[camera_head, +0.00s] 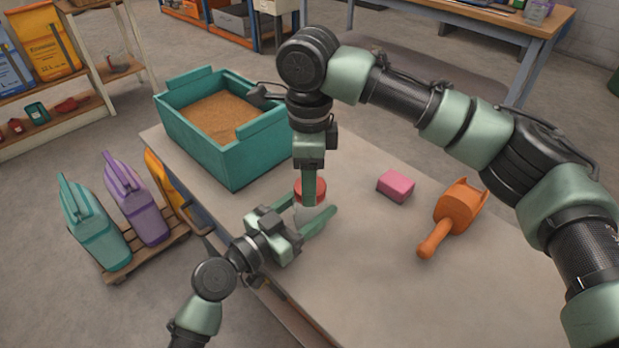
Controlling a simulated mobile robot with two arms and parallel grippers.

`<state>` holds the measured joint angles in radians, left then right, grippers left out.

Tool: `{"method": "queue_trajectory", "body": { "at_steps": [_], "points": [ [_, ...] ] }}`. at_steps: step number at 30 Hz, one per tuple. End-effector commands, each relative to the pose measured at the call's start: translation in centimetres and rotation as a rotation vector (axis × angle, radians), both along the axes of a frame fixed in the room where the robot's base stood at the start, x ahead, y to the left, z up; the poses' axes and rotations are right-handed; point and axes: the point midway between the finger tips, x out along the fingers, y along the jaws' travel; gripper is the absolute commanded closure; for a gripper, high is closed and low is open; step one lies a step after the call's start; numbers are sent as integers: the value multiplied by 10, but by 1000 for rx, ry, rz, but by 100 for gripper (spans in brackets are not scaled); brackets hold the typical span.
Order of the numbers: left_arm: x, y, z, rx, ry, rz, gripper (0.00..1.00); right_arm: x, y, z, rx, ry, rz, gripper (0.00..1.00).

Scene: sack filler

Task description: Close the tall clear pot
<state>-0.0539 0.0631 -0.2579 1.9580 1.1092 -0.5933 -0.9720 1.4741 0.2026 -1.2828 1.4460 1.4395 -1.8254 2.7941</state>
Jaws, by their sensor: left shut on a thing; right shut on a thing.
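The tall clear pot (306,217) stands on the table, mostly hidden behind my grippers. A red lid (318,190) is at its top; I cannot tell whether it is seated or just above. My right gripper (309,200) comes from above and is shut on the red lid. My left gripper (318,219) comes in low from the left, and its fingers are shut around the pot's body below the lid.
A teal bin (238,160) of brown grain stands at the back left of the table (390,290). A pink block (396,186) and an orange scoop (452,216) lie to the right. Teal (95,226) and purple (138,205) containers stand on a floor pallet. The table's front right is clear.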

Motion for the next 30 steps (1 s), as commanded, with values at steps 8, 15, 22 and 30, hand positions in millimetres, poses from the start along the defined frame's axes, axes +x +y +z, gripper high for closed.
{"method": "queue_trajectory", "body": {
  "at_steps": [8, 15, 22, 30],
  "points": [
    [0, 0, -1, 1, 1, 0, 100, 0, 0, 0, 1, 0, -66, 85],
    [0, 0, -1, 1, 1, 0, 100, 0, 0, 0, 1, 0, -64, 26],
    [0, 0, -1, 1, 1, 0, 100, 0, 0, 0, 0, 0, -63, 26],
    [0, 0, -1, 1, 1, 0, 100, 1, 0, 20, 2, -3, -63, 26]
  ]
}}
